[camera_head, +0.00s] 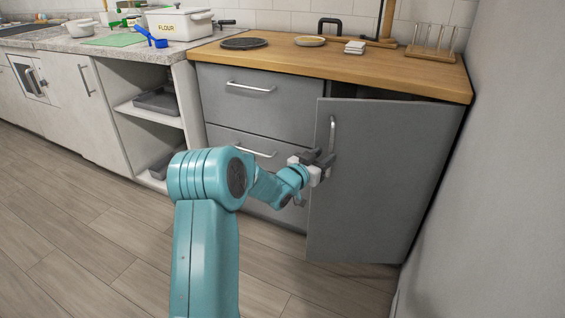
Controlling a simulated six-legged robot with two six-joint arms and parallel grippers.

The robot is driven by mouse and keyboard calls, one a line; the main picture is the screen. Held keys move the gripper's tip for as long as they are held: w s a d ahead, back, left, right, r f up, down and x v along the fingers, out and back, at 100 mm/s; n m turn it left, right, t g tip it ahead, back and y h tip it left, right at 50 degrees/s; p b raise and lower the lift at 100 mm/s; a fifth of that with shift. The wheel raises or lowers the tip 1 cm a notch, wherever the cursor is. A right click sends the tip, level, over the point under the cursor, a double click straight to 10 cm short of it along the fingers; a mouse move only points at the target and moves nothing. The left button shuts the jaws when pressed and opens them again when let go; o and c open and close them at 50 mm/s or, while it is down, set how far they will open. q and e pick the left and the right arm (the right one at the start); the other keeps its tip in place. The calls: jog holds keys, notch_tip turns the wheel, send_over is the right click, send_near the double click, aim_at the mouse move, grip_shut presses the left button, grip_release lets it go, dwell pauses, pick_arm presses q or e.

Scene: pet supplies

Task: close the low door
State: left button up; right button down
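The low grey cabinet door (378,190) is at the right, under the wooden countertop. It stands partly open, swung out from its right side, with a dark gap above it. Its vertical metal handle (332,128) is near the door's left edge. My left gripper (325,160) is at that left edge, by the handle's lower end. I cannot tell whether it touches the handle or the door, or whether its fingers are open or shut. My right gripper is not in view.
Grey drawers (258,105) are left of the door. The wooden countertop (370,67) carries a dark round plate, a bowl and a glass rack. A wall (510,160) is close on the right. The wood floor (90,240) is clear at the left.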

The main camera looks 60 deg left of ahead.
pick_arm(q)
jog(key=s+a, duration=0.4)
jog(key=s, duration=0.7)
jog(key=shift+a, duration=0.3)
dwell(0.3)
dwell(0.5)
jog(key=p+v, duration=0.3)
jog(key=v, duration=1.3)
jog(key=shift+s, duration=0.25)
